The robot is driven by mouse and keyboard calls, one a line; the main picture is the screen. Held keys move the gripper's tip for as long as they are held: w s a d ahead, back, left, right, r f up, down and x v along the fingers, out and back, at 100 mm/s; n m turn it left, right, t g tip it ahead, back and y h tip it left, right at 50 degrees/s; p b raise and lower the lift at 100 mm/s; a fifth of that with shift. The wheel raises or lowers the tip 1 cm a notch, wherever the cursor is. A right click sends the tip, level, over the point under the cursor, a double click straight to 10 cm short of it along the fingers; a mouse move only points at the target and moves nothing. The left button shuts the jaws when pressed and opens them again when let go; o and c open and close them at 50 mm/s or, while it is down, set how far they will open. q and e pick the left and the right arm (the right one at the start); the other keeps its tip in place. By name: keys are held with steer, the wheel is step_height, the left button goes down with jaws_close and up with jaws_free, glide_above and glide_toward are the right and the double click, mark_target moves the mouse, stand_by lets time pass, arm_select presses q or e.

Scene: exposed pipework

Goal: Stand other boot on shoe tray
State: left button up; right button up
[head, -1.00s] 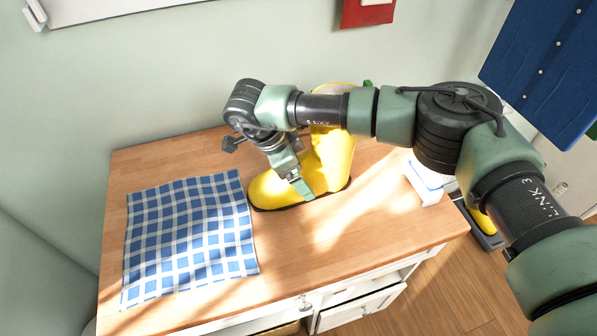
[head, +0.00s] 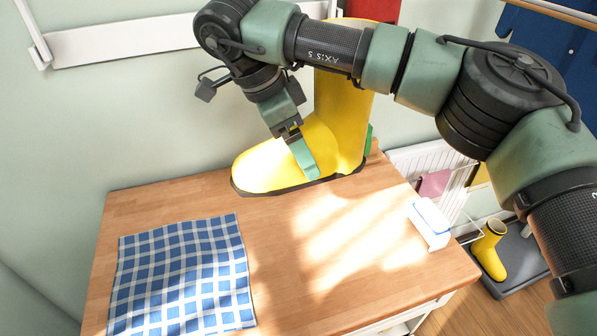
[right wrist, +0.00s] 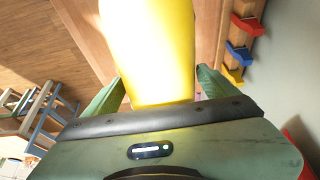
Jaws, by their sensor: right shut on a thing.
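A yellow boot (head: 342,110) with a dark sole is upright in my right gripper (head: 304,160), seemingly lifted above the far part of the wooden top. One green finger shows against the boot's near side in the head view; the arm hides part of the boot's shaft. In the right wrist view the boot (right wrist: 150,50) fills the space between both green fingers. The other yellow boot (head: 489,252) stands on the dark shoe tray (head: 520,268) on the floor at the right. My left gripper is out of view.
A blue checked cloth (head: 183,275) lies on the left of the wooden top (head: 300,290). A white and blue box (head: 430,222) sits at its right edge. A white radiator (head: 425,160) is on the wall behind the tray. The tray has bare room right of its boot.

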mark_target(342, 144)
steer(key=shift+r, duration=0.65)
steer(key=shift+d+r, duration=0.1)
steer(key=shift+d, duration=0.1)
steer(key=d+n, duration=0.1)
steer(key=d, duration=0.1)
steer(key=d+n, duration=0.1)
steer(key=d, duration=0.1)
steer(key=d+n+t+y, duration=0.1)
steer(key=d, duration=0.2)
steer(key=shift+f, duration=0.4)
steer(key=s+d+f+n+t+y, duration=0.2)
steer(key=s+d+f+n, duration=0.1)
steer(key=s+d+n, duration=0.5)
steer(key=s+d, duration=0.2)
steer(key=d, duration=0.1)
steer(key=shift+d+f, duration=0.35)
steer(key=shift+f, duration=0.05)
